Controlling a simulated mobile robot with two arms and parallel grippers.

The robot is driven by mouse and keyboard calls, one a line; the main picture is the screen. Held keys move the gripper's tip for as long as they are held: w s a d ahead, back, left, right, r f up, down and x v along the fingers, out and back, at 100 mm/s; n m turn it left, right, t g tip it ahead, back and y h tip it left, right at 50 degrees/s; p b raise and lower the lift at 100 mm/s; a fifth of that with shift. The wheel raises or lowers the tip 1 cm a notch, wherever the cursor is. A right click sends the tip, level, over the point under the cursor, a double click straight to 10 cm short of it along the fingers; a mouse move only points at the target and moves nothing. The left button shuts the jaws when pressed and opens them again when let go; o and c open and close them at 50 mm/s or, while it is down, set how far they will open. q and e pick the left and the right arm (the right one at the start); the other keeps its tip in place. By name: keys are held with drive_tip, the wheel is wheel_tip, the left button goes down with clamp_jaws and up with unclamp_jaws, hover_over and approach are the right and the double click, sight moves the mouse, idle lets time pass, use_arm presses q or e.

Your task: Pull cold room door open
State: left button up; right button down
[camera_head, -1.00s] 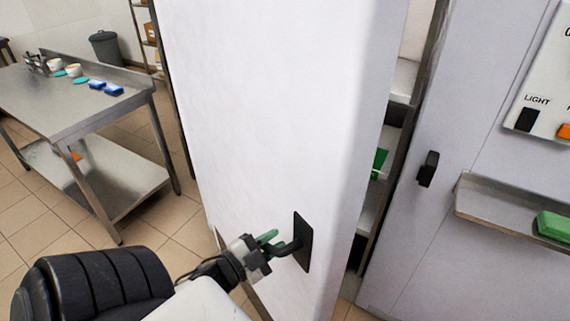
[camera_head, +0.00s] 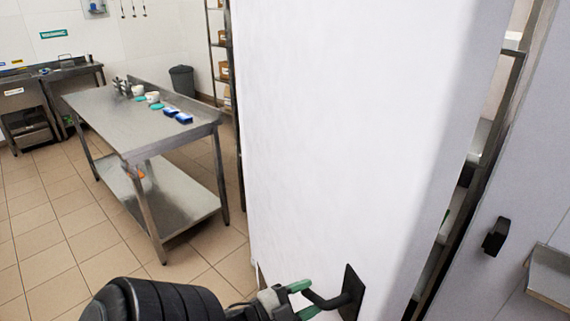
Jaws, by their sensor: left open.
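The cold room door (camera_head: 345,130) is a thick white slab standing ajar, with a narrow gap along its right edge. Its black handle (camera_head: 350,295) sits low on the door face near the bottom of the view. My left gripper (camera_head: 302,297), with green fingers, is at the handle's bar, its jaws open and the bar's end close to or between them. I cannot tell if they touch. My right gripper is not in view.
Shelving (camera_head: 455,215) shows through the gap. A black latch catch (camera_head: 496,237) and a metal ledge (camera_head: 552,275) are on the wall at right. A steel table (camera_head: 140,118) stands left of the door. Tiled floor (camera_head: 50,235) is clear at lower left.

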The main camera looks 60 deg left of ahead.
use_arm(q)
drive_tip(key=s+a+b, duration=0.1)
drive_tip(key=s, duration=0.6)
drive_tip(key=shift+s+f+b, duration=0.25)
drive_tip(key=shift+b, duration=0.05)
